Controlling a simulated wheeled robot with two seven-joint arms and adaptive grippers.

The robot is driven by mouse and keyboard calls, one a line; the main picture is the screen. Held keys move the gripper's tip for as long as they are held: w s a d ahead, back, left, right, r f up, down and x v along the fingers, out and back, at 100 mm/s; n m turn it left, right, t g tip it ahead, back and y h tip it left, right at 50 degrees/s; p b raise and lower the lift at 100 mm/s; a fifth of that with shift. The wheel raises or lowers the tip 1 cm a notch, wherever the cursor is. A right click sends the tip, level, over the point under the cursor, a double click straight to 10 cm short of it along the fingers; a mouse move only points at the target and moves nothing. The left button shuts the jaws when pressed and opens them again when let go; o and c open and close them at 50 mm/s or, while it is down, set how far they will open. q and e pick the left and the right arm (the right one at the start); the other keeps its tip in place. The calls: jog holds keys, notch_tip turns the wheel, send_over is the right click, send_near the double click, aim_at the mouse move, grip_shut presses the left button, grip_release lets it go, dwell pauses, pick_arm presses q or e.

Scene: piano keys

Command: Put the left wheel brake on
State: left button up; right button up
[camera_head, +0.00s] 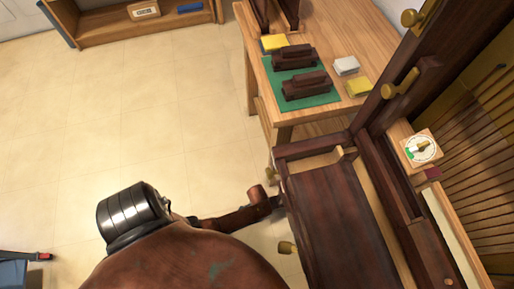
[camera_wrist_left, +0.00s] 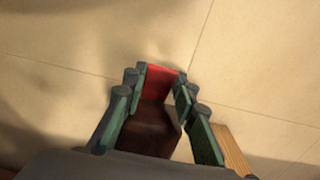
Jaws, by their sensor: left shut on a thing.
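In the left wrist view my left gripper (camera_wrist_left: 158,95), with green fingers, is shut on a dark brown lever (camera_wrist_left: 153,122). The lever has a bright red end (camera_wrist_left: 160,78) that shows between the fingertips. I take it for the wheel brake, but its mount is hidden, so I cannot tell if it is on. I cannot make out the left gripper in the head view. My right gripper is in neither view. The dark wooden piano body (camera_head: 345,225) stands at the right of the head view.
A wooden table (camera_head: 225,8) with a green mat (camera_head: 328,97) and dark wooden blocks stands behind. A round dial (camera_head: 421,149) sits at the right. A low shelf (camera_head: 110,30) is at the back left.

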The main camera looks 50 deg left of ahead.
pick_arm(q)
jog(key=shift+c, duration=0.8)
